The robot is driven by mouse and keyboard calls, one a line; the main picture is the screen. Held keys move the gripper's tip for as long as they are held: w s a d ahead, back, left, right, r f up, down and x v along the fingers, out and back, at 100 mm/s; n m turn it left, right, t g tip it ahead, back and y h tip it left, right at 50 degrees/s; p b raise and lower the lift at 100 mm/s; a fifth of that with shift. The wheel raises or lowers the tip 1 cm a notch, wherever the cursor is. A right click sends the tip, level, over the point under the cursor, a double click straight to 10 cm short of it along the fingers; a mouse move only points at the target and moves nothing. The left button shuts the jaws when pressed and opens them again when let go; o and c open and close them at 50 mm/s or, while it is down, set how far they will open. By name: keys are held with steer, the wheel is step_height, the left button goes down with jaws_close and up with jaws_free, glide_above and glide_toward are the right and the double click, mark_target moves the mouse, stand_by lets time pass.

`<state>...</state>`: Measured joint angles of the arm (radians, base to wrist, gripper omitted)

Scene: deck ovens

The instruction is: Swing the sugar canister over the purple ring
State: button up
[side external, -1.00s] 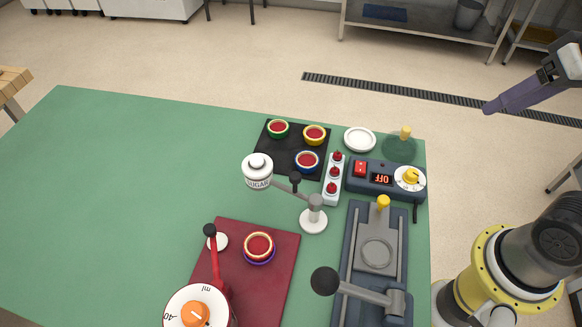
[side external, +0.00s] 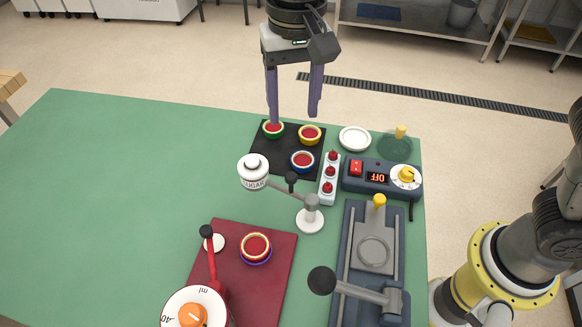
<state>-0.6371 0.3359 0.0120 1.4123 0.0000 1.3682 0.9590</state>
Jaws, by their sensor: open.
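The white sugar canister (side external: 253,172) hangs at the left end of a grey swing arm. The arm runs from a white-based post (side external: 311,215) and carries a black knob (side external: 292,180). A purple-blue ring (side external: 254,260) lies on the dark red mat, with a red-filled cup (side external: 256,245) standing in it. The canister is behind and above that mat, not over the ring. My gripper (side external: 293,118) is open and empty, pointing down near the far edge of the black mat, behind the canister. Its left finger appears in front of or beside the green-rimmed cup; I cannot tell if they touch.
The black mat (side external: 262,160) holds green (side external: 273,130), yellow (side external: 310,135) and blue (side external: 302,161) cups. The green table's left is clear.

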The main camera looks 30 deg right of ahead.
mark_target(291, 176)
steer(key=f, duration=0.9)
steer(key=a+f, duration=0.1)
steer(key=f, duration=0.4)
steer(key=shift+s+f, duration=0.25)
steer(key=shift+s, duration=0.05)
jaws_close()
steer(key=shift+r, duration=0.1)
stand_by(0.8)
